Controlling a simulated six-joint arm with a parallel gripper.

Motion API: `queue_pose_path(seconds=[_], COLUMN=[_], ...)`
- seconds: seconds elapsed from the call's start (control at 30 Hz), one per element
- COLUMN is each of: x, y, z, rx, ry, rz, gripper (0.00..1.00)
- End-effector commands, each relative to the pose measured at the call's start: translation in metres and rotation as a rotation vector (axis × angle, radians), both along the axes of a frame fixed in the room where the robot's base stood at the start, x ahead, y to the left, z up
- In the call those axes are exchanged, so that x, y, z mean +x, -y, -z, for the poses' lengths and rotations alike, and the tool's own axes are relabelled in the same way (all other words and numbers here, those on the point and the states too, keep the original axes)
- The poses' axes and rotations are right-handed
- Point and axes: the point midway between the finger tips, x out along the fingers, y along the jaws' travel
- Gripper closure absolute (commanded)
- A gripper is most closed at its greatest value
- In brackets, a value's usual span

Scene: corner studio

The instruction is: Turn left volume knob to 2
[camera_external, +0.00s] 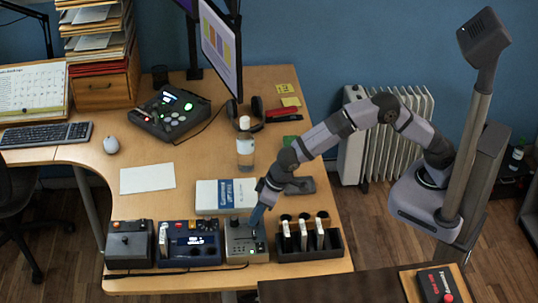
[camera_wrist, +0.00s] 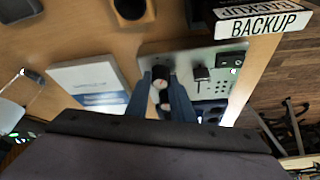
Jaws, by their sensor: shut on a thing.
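The grey control box (camera_external: 238,247) stands near the front edge of the desk, and its light panel (camera_wrist: 182,62) fills the middle of the wrist view. My gripper (camera_external: 257,220) reaches down onto the box's back right part. In the wrist view, the two blue fingers of my gripper (camera_wrist: 160,80) are shut on a small round knob (camera_wrist: 159,84) with a pale top. The knob's setting is too small to read. A dark control (camera_wrist: 201,74) sits beside it on the panel, apart from the fingers.
A black rack (camera_external: 310,254) with upright items stands close to the box's right; its BACKUP label (camera_wrist: 262,25) shows in the wrist view. A blue device (camera_external: 190,246) stands to the left. A white-and-blue box (camera_external: 212,196) lies behind. A bottle (camera_external: 245,150) stands farther back.

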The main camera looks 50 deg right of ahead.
Motion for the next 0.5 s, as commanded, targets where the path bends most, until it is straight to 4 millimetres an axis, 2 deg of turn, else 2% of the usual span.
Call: queue_pose_path(seconds=[0.5], x=[-0.0010], y=[-0.0011], z=[0.0001], rx=[0.002], ry=[-0.002], rz=[0.081], gripper=[1.00])
